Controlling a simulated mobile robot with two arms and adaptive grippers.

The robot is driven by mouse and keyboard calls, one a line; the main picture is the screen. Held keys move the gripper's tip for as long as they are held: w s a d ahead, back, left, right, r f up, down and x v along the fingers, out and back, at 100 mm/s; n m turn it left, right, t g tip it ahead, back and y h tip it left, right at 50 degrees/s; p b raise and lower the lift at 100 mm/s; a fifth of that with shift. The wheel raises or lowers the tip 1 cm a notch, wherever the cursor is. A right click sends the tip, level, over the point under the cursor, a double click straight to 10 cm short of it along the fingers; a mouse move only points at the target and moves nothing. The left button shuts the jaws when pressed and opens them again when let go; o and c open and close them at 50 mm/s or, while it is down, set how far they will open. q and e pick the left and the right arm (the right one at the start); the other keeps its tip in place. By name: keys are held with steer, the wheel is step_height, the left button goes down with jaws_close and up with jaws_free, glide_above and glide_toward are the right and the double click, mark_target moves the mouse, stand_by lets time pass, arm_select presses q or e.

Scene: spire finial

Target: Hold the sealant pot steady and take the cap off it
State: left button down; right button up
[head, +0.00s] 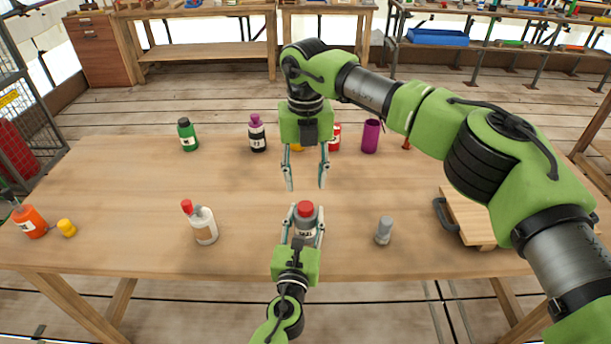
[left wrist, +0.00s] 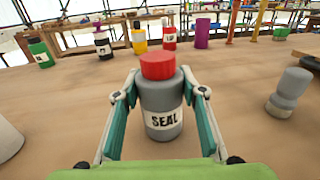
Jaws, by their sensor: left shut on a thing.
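The sealant pot (head: 304,230) is a grey bottle standing upright near the front middle of the table. Its label reads "SEAL" in the left wrist view (left wrist: 165,118). The red cap (head: 305,208) sits on top of the pot, and it also shows in the left wrist view (left wrist: 157,66). My left gripper (head: 304,215) comes from the front and is shut on the pot, one finger on each side. My right gripper (head: 306,186) points down above and behind the cap, open and empty, with its fingers apart from the cap.
A white bottle with a red cap (head: 203,225) stands left, and a small grey bottle (head: 384,231) stands right. A wooden board with a black handle (head: 468,217) lies at the right. Green (head: 188,136), dark (head: 257,136) and purple (head: 371,137) containers stand behind. An orange bottle (head: 31,221) is far left.

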mark_target(305, 205)
steer(key=m, duration=1.4)
steer(key=shift+f+m, duration=0.1)
steer(key=shift+m, duration=0.3)
steer(key=shift+f, duration=3.9)
